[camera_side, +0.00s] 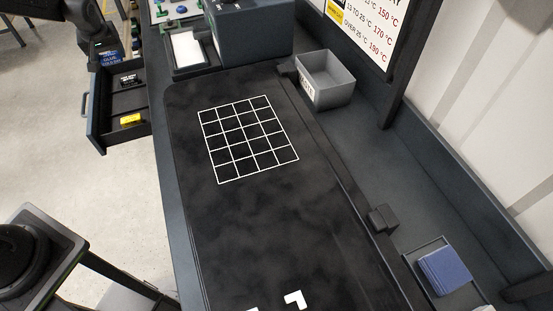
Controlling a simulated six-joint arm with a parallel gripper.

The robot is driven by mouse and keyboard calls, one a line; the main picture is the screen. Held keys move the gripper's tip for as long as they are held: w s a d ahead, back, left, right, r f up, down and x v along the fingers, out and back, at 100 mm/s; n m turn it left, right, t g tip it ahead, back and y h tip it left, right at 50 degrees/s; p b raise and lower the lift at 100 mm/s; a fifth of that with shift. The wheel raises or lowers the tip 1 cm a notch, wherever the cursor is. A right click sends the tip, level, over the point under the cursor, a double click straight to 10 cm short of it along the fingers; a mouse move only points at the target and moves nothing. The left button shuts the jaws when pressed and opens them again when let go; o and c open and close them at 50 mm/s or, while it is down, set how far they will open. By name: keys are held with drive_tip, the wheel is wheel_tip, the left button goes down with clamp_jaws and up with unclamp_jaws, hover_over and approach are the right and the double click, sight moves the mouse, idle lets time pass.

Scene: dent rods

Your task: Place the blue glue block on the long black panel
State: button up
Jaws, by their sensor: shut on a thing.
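The blue glue block (108,57), with pale lettering on its side, is at the upper left, over the far end of the open drawer. My gripper (104,46) comes down from the top left and is shut on it; the fingertips are small and dark here. I cannot tell whether the block is clear of the drawer floor. The long black panel (290,220) lies along the middle of the bench, with a white grid on its far half and white corner marks at the near end. No block sits on the panel.
The open drawer (92,128) also holds a black block (127,81) and a yellow block (131,119). A grey bin (326,82) stands right of the panel. A blue stack (445,270) lies in a tray at lower right. A dark box (250,35) stands behind the panel.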

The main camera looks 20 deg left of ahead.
wheel_tip(320, 180, up, 18)
drive_tip(key=w+d+m+t+h, duration=0.15)
drive_tip(key=d+m, duration=0.35)
drive_tip(key=d, duration=1.2)
drive_tip(key=m+g+h, duration=0.2)
drive_tip(key=m+h, duration=0.3)
drive_tip(key=m, duration=0.8)
hover_over(295, 211)
drive_tip(key=s, duration=0.1)
drive_tip(key=shift+t, duration=0.25)
drive_tip(key=f, duration=0.8)
drive_tip(key=a+f, duration=0.1)
drive_tip(key=f, duration=0.3)
drive_tip(key=shift+f, duration=2)
drive_tip(key=shift+f, duration=0.2)
